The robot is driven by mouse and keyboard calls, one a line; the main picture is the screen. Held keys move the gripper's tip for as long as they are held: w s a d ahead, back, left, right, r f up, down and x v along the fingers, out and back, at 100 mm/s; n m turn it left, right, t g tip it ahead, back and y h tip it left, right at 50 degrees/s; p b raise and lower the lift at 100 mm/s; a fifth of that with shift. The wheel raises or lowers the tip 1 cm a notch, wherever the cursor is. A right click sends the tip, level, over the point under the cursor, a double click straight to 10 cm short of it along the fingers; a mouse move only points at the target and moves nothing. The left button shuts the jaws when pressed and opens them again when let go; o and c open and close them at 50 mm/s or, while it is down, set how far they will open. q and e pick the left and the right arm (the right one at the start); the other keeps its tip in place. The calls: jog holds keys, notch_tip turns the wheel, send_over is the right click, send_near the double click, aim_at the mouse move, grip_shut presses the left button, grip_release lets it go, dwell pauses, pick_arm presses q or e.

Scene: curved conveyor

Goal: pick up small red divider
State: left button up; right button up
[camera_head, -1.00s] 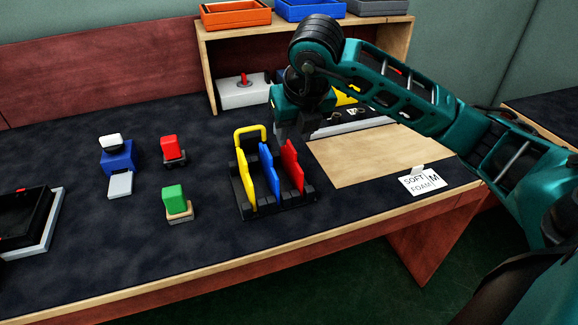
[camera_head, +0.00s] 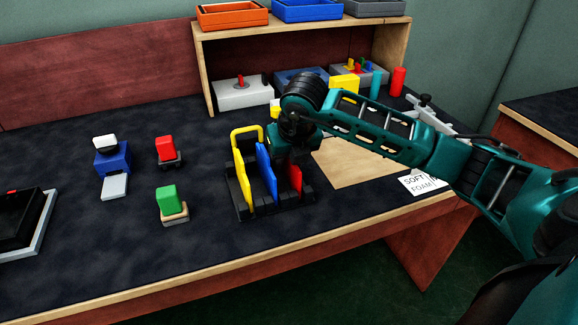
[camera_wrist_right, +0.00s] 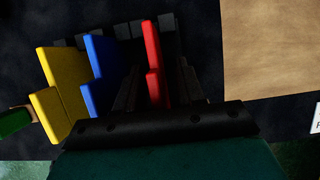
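The red divider (camera_head: 294,179) stands upright at the right side of a black slotted rack (camera_head: 247,211), beside the blue divider (camera_head: 266,172) and the yellow divider (camera_head: 243,182). My right gripper (camera_head: 291,157) is at the top of the red divider and hides its upper part in the head view. In the right wrist view, the red divider (camera_wrist_right: 153,62) stands between the two dark fingers of the right gripper (camera_wrist_right: 156,85). The fingers are apart, with gaps visible beside the divider. My left gripper is not in view.
The blue divider (camera_wrist_right: 103,75) is close to the left finger in the wrist view. A yellow handle (camera_head: 247,131) rises behind the rack. A tan board (camera_head: 365,165) lies to the right. Small coloured block pieces, including a green one (camera_head: 168,199), stand left of the rack.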

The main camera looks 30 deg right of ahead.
jog(key=shift+c, duration=0.3)
grip_shut()
jog(key=shift+r, duration=0.1)
